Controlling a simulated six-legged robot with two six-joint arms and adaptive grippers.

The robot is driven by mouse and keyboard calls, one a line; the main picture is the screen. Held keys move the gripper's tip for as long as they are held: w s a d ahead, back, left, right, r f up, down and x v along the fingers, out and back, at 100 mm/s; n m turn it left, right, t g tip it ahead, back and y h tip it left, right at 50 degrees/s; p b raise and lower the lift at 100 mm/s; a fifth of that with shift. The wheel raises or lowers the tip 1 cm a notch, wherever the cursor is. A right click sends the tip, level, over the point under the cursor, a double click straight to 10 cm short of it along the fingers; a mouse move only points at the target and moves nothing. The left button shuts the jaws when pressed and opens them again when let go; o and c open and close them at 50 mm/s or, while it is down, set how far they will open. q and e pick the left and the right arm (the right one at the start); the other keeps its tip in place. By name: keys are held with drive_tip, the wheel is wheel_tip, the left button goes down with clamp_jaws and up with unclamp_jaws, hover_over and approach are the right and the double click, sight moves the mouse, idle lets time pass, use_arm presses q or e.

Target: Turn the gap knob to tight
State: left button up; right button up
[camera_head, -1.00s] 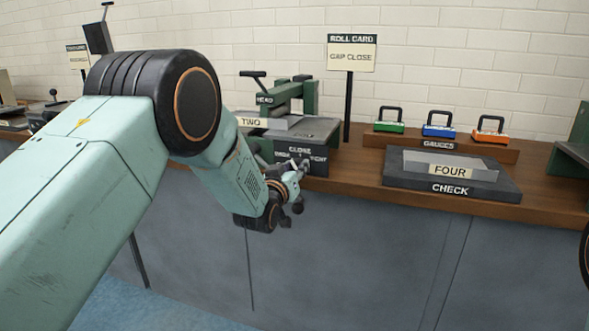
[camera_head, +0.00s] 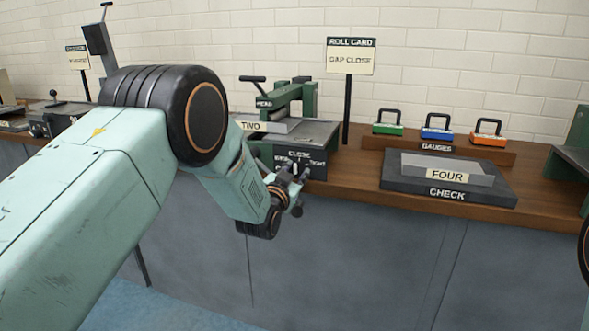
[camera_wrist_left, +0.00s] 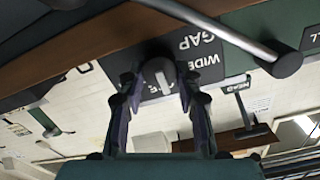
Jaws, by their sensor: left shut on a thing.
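The gap knob (camera_wrist_left: 158,76) is a round grey knob with a pale bar, on the dark front panel (camera_head: 318,168) of the green roll machine. In the left wrist view, WIDE and GAP show inverted beside the knob. My left gripper (camera_head: 294,180) is at the panel, its fingers on both sides of the knob, shut on it. The pale bar looks near upright, slightly tilted; its exact setting is hard to tell. The gripper hides part of the panel. My right gripper is out of view.
A ROLL CARD sign (camera_head: 351,60) reads GAP CLOSE. A plate marked TWO (camera_head: 275,126) lies at the machine. Green, blue and orange gauges stand on a wooden rack (camera_head: 470,153). The bench front is clear.

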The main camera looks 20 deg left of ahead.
use_arm(q)
drive_tip(key=m+p, duration=0.1)
drive_tip(key=m, duration=0.5)
drive_tip(key=shift+d+m+p, duration=0.15)
drive_tip(key=shift+m+p, duration=0.15)
drive_tip(key=shift+p, duration=0.05)
drive_tip(key=m+p, duration=0.1)
drive_tip(key=m, duration=0.4)
drive_tip(key=shift+f, duration=0.15)
drive_tip(key=shift+m, duration=0.3)
drive_tip(key=o, duration=1.2)
drive_tip(key=shift+c, duration=0.2)
drive_tip(key=s, duration=1.2)
drive_tip(key=shift+a, duration=0.2)
